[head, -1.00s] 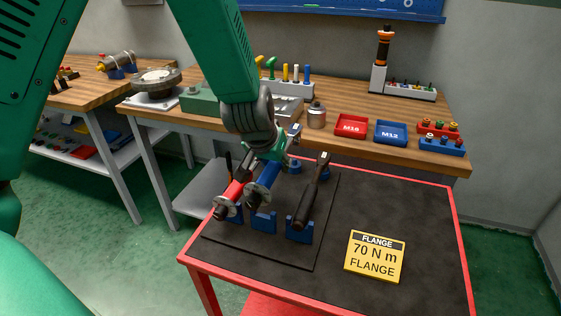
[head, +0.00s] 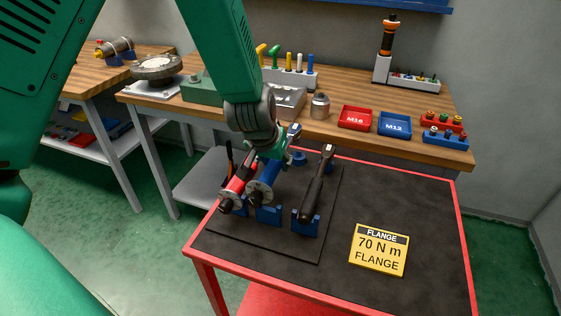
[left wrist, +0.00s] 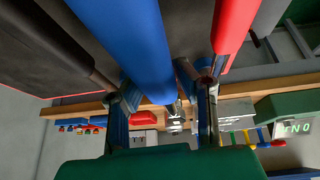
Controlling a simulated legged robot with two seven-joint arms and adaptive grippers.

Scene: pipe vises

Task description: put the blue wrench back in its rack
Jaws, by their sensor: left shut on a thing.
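The blue wrench (head: 270,174) is in my left gripper (head: 268,150), lying lengthwise over the rack between a red wrench (head: 239,179) and a black wrench (head: 316,190). The rack's blue front cradles (head: 268,214) stand on a dark mat; one is just below the blue wrench's near end. Whether the wrench touches its cradle cannot be told. In the left wrist view, the fingers (left wrist: 165,98) stand on either side of the blue handle (left wrist: 130,45), with the red handle (left wrist: 233,28) close beside one finger. My right gripper is not in view.
A yellow 70 N m flange card (head: 379,249) lies on the red-edged cart (head: 430,210), whose right side is otherwise clear. Behind is a wooden bench with red (head: 356,118) and blue (head: 394,125) trays and a metal canister (head: 320,106).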

